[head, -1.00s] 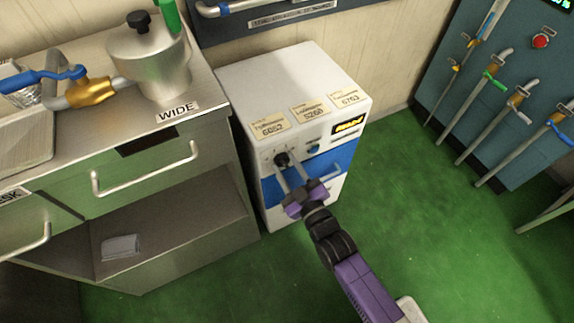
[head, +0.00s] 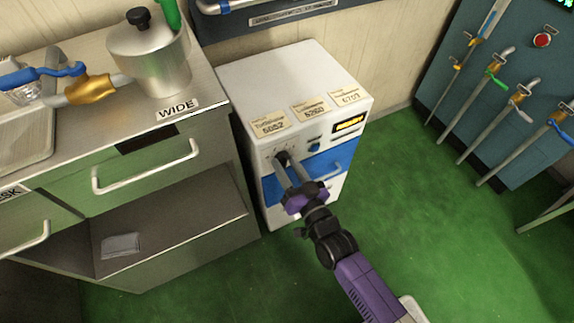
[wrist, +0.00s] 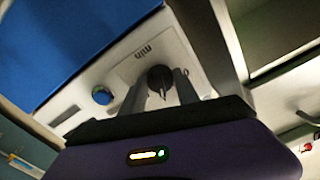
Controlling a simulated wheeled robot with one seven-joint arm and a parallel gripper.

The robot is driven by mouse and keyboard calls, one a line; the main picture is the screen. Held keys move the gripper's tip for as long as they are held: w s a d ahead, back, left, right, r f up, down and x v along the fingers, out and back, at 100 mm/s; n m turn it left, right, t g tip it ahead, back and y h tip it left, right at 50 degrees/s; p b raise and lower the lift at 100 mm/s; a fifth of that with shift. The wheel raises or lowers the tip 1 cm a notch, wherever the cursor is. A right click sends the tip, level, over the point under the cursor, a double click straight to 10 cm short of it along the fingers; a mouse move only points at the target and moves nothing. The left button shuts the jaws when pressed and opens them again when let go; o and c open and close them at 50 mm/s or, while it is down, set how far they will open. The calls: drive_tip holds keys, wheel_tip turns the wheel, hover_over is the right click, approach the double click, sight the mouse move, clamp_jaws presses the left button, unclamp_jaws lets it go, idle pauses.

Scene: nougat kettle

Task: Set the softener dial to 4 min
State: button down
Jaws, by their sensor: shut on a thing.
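The softener is a white and blue cabinet (head: 300,85) on the floor, beside the steel counter. Its black dial (wrist: 160,80) sits on a white plate marked "min" in the wrist view. My gripper (head: 282,160) is at the front panel, shut on the dial, with one finger on each side of it. In the head view the fingers mostly hide the dial. A light pointer line shows on the dial in the wrist view, but the number it points at cannot be read.
The steel counter (head: 185,112) with a drawer handle stands close on the left. Green floor (head: 400,190) is clear on the right.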

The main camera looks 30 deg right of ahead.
drive_tip(key=shift+f+m, duration=0.1)
drive_tip(key=shift+m, duration=0.2)
drive_tip(key=c, duration=0.9)
unclamp_jaws()
drive_tip(key=shift+s, duration=0.1)
drive_tip(key=s+p, duration=0.1)
drive_tip(key=s, duration=0.6)
drive_tip(key=shift+s, duration=0.3)
